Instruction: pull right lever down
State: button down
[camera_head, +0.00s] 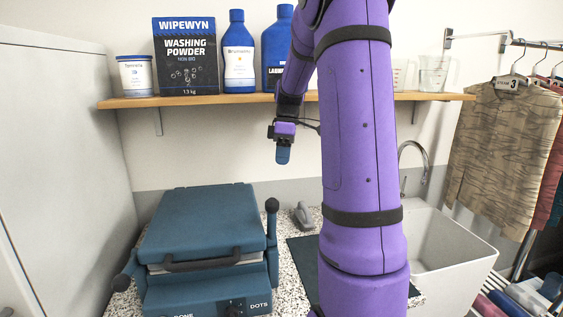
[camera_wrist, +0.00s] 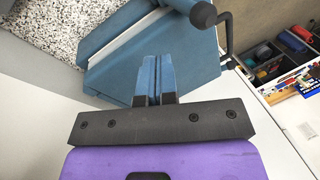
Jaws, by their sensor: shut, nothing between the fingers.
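The blue press (camera_head: 205,225) sits on the speckled counter with its lid down and a dark handle (camera_head: 215,260) along its front. Its right lever (camera_head: 271,235) stands upright with a round dark knob at the top. Its left lever (camera_head: 128,275) leans down and out to the left. My gripper (camera_head: 283,154) is above and a little right of the right lever's knob, apart from it, pointing down. In the wrist view my gripper's blue fingers (camera_wrist: 155,80) are together with nothing between them. A dark knob (camera_wrist: 202,14) and part of the blue press (camera_wrist: 175,55) show beyond the fingers.
A shelf (camera_head: 180,100) with a washing powder box (camera_head: 186,55) and bottles runs along the wall. A small grey iron-like object (camera_head: 303,215) stands right of the press. A sink (camera_head: 445,245) and hanging clothes (camera_head: 500,150) are at the right. A tall white cabinet (camera_head: 60,170) stands left.

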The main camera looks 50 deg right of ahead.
jog(key=s+a+f, duration=0.2)
jog(key=a+f, duration=0.3)
jog(key=f, duration=0.3)
jog(key=shift+s+a, duration=0.2)
jog(key=shift+a, duration=0.1)
jog(key=shift+s, duration=0.1)
